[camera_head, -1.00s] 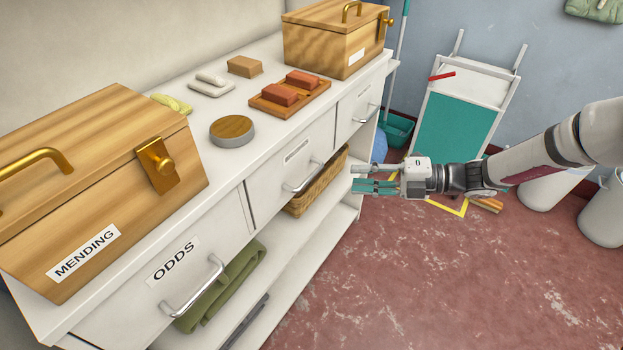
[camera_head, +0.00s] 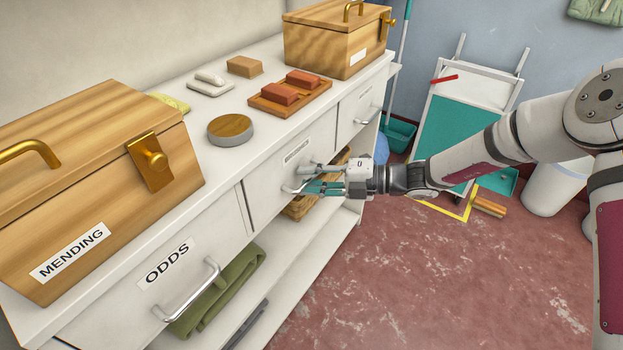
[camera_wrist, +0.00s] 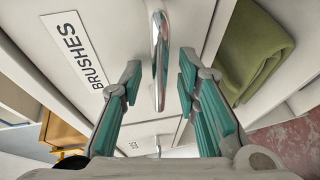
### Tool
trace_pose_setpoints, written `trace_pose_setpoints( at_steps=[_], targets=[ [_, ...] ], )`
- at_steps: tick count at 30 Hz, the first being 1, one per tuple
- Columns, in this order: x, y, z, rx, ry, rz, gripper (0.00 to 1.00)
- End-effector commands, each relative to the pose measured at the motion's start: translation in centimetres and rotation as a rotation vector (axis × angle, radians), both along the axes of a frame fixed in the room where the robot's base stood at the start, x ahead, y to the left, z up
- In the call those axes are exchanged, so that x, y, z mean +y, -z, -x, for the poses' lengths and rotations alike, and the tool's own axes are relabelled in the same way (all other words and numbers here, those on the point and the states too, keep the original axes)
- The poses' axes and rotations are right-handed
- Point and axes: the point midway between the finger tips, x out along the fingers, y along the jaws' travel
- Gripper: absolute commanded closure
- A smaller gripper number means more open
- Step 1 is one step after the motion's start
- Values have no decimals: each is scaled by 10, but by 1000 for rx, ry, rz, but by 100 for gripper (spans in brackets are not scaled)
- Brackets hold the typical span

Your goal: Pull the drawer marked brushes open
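The drawer marked BRUSHES (camera_wrist: 110,20) is the middle drawer of the white cabinet, and its label reads clearly in the wrist view. In the head view this white drawer front (camera_head: 267,190) looks closed. Its chrome bar handle (camera_wrist: 159,55) runs between the two teal-padded fingers of my gripper (camera_wrist: 158,88) in the wrist view. The fingers stand apart, one on each side of the bar, with visible gaps. In the head view my gripper (camera_head: 306,182) is at the handle and hides most of it.
The drawer marked ODDS (camera_head: 165,265) is to the left, with its own handle. A green folded cloth (camera_head: 225,290) and a wicker basket (camera_head: 300,207) are on the shelf below. The MENDING box (camera_head: 95,180) stands on top. The red floor to the right is largely clear.

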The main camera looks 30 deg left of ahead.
Motion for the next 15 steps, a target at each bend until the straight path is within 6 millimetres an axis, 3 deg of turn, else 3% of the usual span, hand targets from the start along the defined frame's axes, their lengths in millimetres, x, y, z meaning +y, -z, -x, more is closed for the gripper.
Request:
trace_pose_setpoints(
  at_steps=[2,6,7,15],
  targets=[
    [0,0,0,0,0,0,70],
    [0,0,0,0,0,0,97],
    [0,0,0,0,0,0,100],
    [-1,0,0,0,0,0,100]
  ],
)
